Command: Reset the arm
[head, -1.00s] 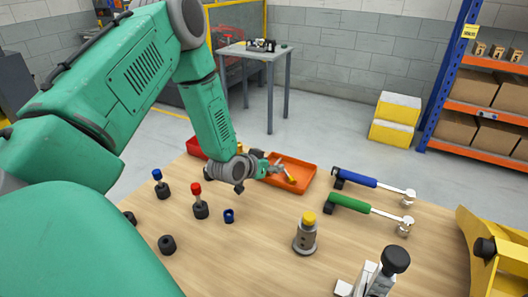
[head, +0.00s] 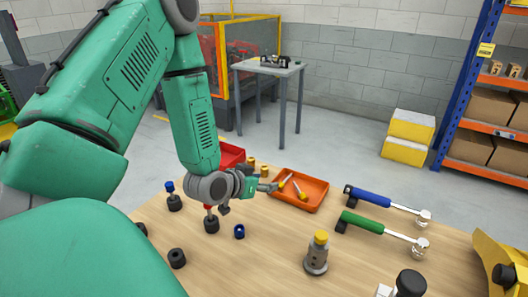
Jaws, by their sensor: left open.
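My left arm comes in from the left in the head view. Its left gripper (head: 268,188) is open and empty above the wooden table, near the left edge of an orange tray (head: 318,200). I cannot tell from this angle how high the fingers are over the table. The wrist partly covers a red-topped part (head: 211,223). My right gripper is not in view.
A blue-handled tool (head: 372,198) and a green-handled tool (head: 365,224) lie to the right. A yellow-topped cylinder (head: 318,255) stands in front. Black parts (head: 177,259), a blue ring (head: 239,231) and a red bin (head: 231,155) are on the left.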

